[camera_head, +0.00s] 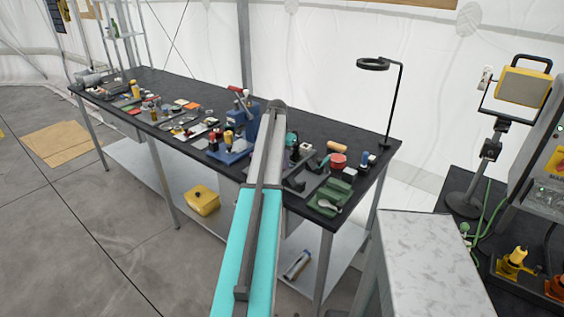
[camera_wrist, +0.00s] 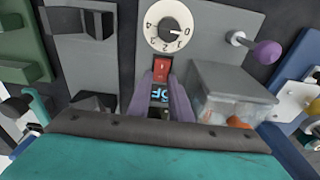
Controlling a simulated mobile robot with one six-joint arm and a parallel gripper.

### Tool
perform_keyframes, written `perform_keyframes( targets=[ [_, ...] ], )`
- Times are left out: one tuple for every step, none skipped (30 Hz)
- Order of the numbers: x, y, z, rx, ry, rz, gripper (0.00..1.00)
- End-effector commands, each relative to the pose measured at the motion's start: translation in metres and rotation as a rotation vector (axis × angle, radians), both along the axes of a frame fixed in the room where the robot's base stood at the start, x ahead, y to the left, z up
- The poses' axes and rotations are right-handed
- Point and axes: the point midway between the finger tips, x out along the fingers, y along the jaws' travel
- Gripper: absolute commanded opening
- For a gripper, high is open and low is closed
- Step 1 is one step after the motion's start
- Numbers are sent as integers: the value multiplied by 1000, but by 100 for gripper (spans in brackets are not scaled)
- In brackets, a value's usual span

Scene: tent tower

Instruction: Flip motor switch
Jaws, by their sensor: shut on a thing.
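In the wrist view a grey panel carries a red rocker switch (camera_wrist: 162,68) below a round white dial (camera_wrist: 168,24). A small dark label with blue lettering (camera_wrist: 158,97) shows below the switch, between my fingers. My gripper (camera_wrist: 163,82) has two purple fingers, one on each side of the switch's lower end. It is shut on the red switch, though the contact is partly hidden by the fingers. In the head view my arm reaches over the black workbench (camera_head: 222,98) and hides the switch and gripper. I cannot tell the switch's position.
A lever with a purple ball (camera_wrist: 267,51) sticks out right of the dial. A clear box (camera_wrist: 228,90) stands right of my fingers. Many small objects crowd the bench. A ring lamp (camera_head: 373,64) rises at its right end.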

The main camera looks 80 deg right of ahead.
Motion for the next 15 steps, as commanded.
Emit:
perform_keyframes(
  targets=[
    [-1, 1, 0, 2, 1, 0, 0],
    [-1, 1, 0, 2, 1, 0, 0],
    [-1, 1, 0, 2, 1, 0, 20],
    [-1, 1, 0, 2, 1, 0, 25],
    [-1, 1, 0, 2, 1, 0, 30],
    [-1, 1, 0, 2, 1, 0, 37],
    [-1, 1, 0, 1, 0, 0, 38],
    [-1, 1, 0, 0, 1, 0, 38],
    [-1, 1, 0, 0, 1, 0, 38],
    [-1, 0, 0, 0, 1, 0, 38],
    [0, 0, 0, 0, 1, 0, 38],
    [0, 0, 0, 0, 1, 0, 38],
    [0, 0, 0, 0, 1, 0, 38],
    [0, 0, 0, 0, 1, 0, 38],
    [0, 0, 0, 0, 1, 0, 38]
  ],
)
